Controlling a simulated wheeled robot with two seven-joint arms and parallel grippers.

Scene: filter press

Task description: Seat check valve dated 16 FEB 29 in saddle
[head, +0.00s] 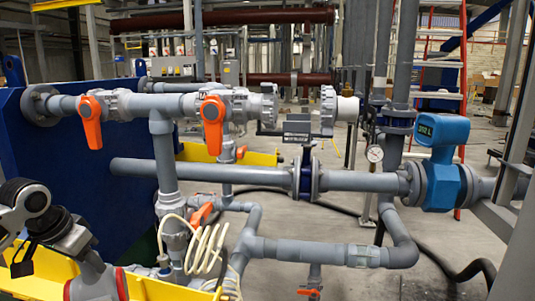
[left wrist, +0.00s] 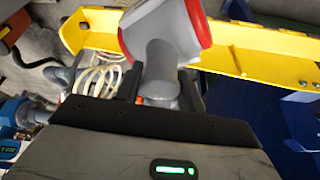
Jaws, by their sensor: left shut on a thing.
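A grey Y-shaped valve body with red end rings (head: 95,284) is at the bottom left of the head view, partly cut off by the frame edge. It also shows at the top of the left wrist view (left wrist: 165,30). My left gripper (head: 46,240) is shut on its grey angled neck and holds it low and left of the pipework. No date can be read on it. In the upper pipe line there is a gap between two grey and white unions, with a dark saddle-like support (head: 297,129) below it. That support looks empty. My right gripper is not in view.
Two orange-handled valves (head: 213,118) sit on the upper line left of the gap. A lower grey pipe (head: 365,181) runs to a blue flow meter (head: 441,165). Yellow framing (head: 150,289) and a coiled cream hose (head: 208,247) are close to the held valve. A blue panel (head: 65,145) stands at left.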

